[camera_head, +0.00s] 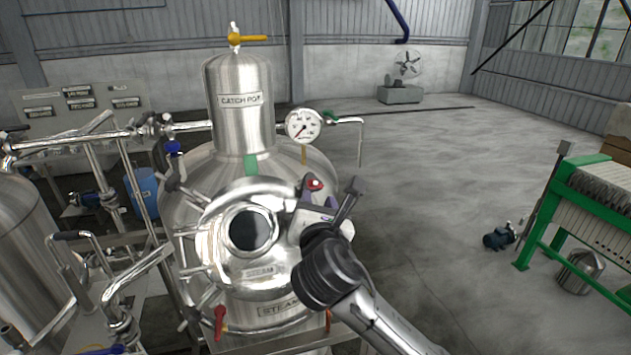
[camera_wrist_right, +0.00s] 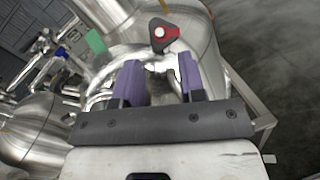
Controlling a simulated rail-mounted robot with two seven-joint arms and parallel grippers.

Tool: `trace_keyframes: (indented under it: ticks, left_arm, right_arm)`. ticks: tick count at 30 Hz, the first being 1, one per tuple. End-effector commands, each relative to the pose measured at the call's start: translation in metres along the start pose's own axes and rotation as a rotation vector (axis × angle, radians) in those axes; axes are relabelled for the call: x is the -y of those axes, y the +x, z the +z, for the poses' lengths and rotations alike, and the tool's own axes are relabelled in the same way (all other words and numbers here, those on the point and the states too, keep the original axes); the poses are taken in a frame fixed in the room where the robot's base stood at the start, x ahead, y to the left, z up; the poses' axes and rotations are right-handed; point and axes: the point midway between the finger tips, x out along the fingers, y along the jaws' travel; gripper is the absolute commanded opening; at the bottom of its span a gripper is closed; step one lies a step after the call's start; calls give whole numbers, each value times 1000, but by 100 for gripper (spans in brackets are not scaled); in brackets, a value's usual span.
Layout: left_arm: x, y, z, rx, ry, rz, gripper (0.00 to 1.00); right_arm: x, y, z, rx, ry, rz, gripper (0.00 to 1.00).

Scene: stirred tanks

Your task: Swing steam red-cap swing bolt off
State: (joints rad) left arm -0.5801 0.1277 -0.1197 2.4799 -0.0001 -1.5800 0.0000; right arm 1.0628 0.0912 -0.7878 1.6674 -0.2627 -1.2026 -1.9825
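The red-cap swing bolt (camera_head: 315,184) is at the upper right of the round hatch (camera_head: 262,262) on the steel STEAM tank (camera_head: 322,168). In the right wrist view its red cap (camera_wrist_right: 161,33) sits on a dark rounded-triangular piece, just beyond the fingertips. My right gripper (camera_head: 326,201) is beside the hatch rim, just below the red cap. Its purple-padded fingers (camera_wrist_right: 159,72) stand apart, with bright metal showing between and behind them; I cannot tell whether they touch it. My left gripper is not in view.
A CATCH POT vessel (camera_head: 239,100) with a gauge (camera_head: 303,125) rises above the tank. Several other bolts and a red handle (camera_head: 220,320) surround the hatch. Pipework (camera_head: 120,200) crowds the left. A green-framed press (camera_head: 590,195) stands far right, with open floor (camera_head: 440,210) between.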

Motion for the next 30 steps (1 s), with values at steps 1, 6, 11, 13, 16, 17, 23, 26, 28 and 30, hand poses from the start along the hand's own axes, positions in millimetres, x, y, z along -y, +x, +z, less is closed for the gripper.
trace_keyframes:
  ticks: [1, 6, 11, 13, 16, 17, 23, 26, 28, 30]
  left_arm:
    - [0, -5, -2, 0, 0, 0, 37]
    - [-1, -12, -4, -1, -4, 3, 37]
    - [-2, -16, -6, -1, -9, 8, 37]
    - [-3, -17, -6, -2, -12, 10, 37]
    - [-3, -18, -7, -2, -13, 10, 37]
    - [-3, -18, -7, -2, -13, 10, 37]
    - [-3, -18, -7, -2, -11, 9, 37]
    - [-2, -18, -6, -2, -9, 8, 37]
    - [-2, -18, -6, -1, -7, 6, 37]
    - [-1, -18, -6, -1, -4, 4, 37]
  right_arm:
    - [-1, 10, 2, -2, 0, -2, 37]
    - [-1, 36, 2, -1, 0, -2, 37]
    - [-1, 53, 1, -1, 1, -2, 37]
    - [-1, 58, 1, 0, 1, -1, 37]
    - [0, 63, 1, 0, 2, -1, 37]
    - [0, 64, 1, 0, 2, 0, 37]
    - [0, 67, 0, 0, 2, 0, 37]
    - [0, 67, 0, 0, 2, 0, 37]
    - [0, 67, 0, 0, 2, 0, 37]
    - [0, 67, 0, 0, 2, 0, 34]
